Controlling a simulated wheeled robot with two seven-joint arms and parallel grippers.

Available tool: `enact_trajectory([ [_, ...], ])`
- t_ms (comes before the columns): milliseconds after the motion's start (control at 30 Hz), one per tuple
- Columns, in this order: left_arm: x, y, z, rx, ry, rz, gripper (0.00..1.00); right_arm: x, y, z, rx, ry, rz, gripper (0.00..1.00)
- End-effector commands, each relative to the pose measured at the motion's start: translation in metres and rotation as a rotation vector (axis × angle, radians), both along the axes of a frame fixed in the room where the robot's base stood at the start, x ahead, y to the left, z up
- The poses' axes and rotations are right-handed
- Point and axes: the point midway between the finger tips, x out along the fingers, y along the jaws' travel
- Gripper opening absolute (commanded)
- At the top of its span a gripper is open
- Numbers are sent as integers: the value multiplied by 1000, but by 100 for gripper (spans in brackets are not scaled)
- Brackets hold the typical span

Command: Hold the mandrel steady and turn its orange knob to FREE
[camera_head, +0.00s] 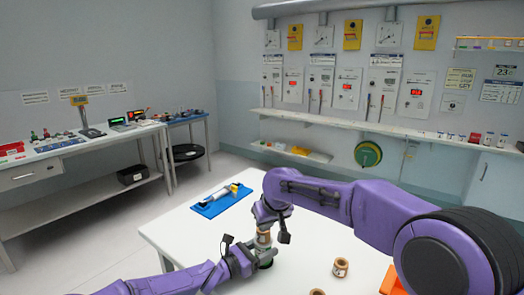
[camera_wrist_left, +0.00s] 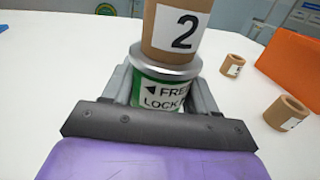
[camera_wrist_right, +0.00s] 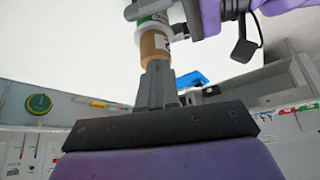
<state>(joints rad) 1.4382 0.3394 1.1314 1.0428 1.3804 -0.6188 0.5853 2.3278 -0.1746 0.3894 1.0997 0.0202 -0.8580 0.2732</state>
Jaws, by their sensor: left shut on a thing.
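The mandrel stands upright on the white table. Its green and white base (camera_wrist_left: 160,92), marked FREE and LOCK, shows in the left wrist view, with a metal flange above it. A brown core (camera_wrist_left: 175,28) labelled 2 sits on the mandrel; it also shows in the head view (camera_head: 263,239) and in the right wrist view (camera_wrist_right: 155,46). My left gripper (camera_wrist_left: 163,90) is shut on the mandrel's base, one finger on each side. My right gripper (camera_wrist_right: 156,70) is at the core's top end, its fingers close together. The orange knob is hidden; whether these fingers grip it cannot be told.
Two loose brown cores (camera_head: 341,267) (camera_head: 317,292) stand on the table to the right. An orange object (camera_head: 393,283) is at the right edge. A blue tray (camera_head: 220,200) with a white and yellow tool lies at the back left. The table's left front is clear.

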Motion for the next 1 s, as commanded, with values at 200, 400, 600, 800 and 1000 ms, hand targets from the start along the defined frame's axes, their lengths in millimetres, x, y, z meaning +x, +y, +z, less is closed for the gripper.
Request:
enact_trajectory([
  [200,-1,-2,0,-1,2,-3,18,-5,0,5,0,0,0,0],
  [400,0,0,0,-1,3,0,18,-5,0,33,2,0,0,0],
  [600,0,0,0,-1,3,2,18,-5,0,57,1,0,0,0],
  [800,1,1,0,-2,4,3,18,-5,-1,60,0,1,0,0],
  [1000,1,1,0,-2,4,3,18,1,-10,65,3,2,-2,0],
])
